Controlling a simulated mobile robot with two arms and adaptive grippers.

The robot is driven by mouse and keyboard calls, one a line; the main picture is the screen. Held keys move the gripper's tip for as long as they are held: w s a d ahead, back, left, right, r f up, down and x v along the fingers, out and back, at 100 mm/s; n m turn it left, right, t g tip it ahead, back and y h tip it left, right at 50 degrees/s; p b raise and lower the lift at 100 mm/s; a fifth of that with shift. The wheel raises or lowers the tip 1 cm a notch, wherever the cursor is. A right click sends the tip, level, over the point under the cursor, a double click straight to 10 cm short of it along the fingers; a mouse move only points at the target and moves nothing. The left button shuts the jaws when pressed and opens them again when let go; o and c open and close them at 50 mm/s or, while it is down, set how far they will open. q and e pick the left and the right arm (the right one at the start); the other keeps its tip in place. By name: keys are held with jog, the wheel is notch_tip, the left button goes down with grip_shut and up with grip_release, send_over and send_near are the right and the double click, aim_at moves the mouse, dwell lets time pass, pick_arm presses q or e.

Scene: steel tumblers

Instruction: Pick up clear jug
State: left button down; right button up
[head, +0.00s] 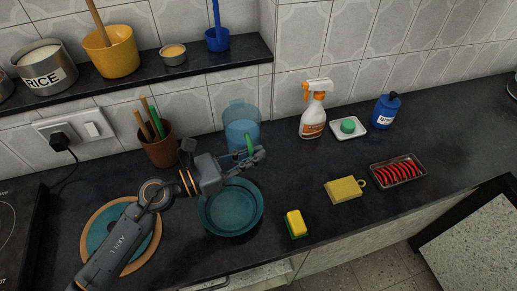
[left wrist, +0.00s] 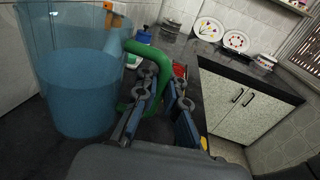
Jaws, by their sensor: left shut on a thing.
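The clear jug (head: 238,118) is a see-through bluish vessel with a green handle, near the back wall in the head view. It is large at the left of the left wrist view (left wrist: 75,95), upright, and seems to hold bluish liquid. My left gripper (head: 254,158) is at the handle side, shut on the green handle; its fingers also show in the left wrist view (left wrist: 166,92). They partly hide the handle's lower part. I cannot tell whether the jug's base touches the counter. My right gripper is not in view.
A teal bowl (head: 231,214) stands just below my gripper in the head view. A brown utensil pot (head: 161,150) is left of the jug, a spray bottle (head: 313,116) right. The shelf (head: 150,72) overhangs behind. Sponges and a tray of red slices (head: 397,172) lie further right.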

pick_arm(q)
jog(key=s+a+r, duration=0.2)
jog(key=s+r, duration=0.1)
jog(key=s, duration=0.2)
jog(key=shift+s+a, duration=0.3)
jog(key=shift+s, duration=0.05)
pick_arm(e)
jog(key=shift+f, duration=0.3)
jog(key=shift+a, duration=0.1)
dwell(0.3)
pick_arm(q)
jog(key=shift+s, duration=0.1)
